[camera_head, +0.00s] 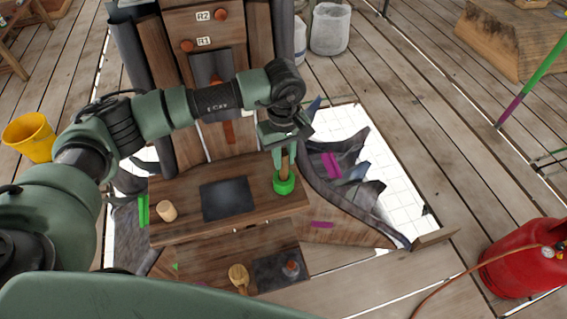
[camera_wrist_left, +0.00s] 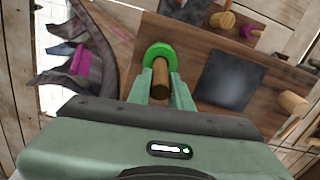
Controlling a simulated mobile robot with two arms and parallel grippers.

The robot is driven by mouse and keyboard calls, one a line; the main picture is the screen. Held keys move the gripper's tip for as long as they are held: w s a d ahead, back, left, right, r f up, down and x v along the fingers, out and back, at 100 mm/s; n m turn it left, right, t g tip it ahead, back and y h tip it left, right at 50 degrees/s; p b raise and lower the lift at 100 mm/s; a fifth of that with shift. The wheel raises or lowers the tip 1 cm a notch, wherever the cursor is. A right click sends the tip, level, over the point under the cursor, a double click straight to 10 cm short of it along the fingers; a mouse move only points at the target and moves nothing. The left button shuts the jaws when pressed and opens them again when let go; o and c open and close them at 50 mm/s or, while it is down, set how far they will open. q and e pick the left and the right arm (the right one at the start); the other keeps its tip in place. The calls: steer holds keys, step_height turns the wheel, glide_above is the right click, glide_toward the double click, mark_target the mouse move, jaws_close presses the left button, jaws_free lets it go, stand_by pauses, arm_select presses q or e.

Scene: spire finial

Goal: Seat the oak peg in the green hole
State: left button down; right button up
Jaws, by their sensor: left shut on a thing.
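My left gripper (camera_head: 283,158) is shut on the oak peg (camera_head: 285,160), a brown wooden cylinder held upright. The peg's lower end is at the green hole (camera_head: 284,186), marked by a bright green ring on the wooden ledge. In the left wrist view, the peg (camera_wrist_left: 160,80) is between the green fingers (camera_wrist_left: 160,88), with its far end over or inside the green ring (camera_wrist_left: 153,51). How deep it sits cannot be told, as the peg and ring hide the opening. My right gripper is not in view.
A dark square plate (camera_head: 227,198) and a pale wooden cylinder (camera_head: 167,210) are on the ledge to the left. Dark curved sheets (camera_head: 345,185) stand close on the right. A wooden upright (camera_head: 200,85) rises behind.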

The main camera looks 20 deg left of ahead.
mark_target(284, 167)
arm_select(q)
step_height(284, 167, down, 4)
steer(key=shift+r+p, duration=0.2)
steer(key=shift+p, duration=0.2)
steer(key=shift+f, duration=0.1)
steer(key=shift+f, duration=0.1)
steer(key=c, duration=1.3)
jaws_free()
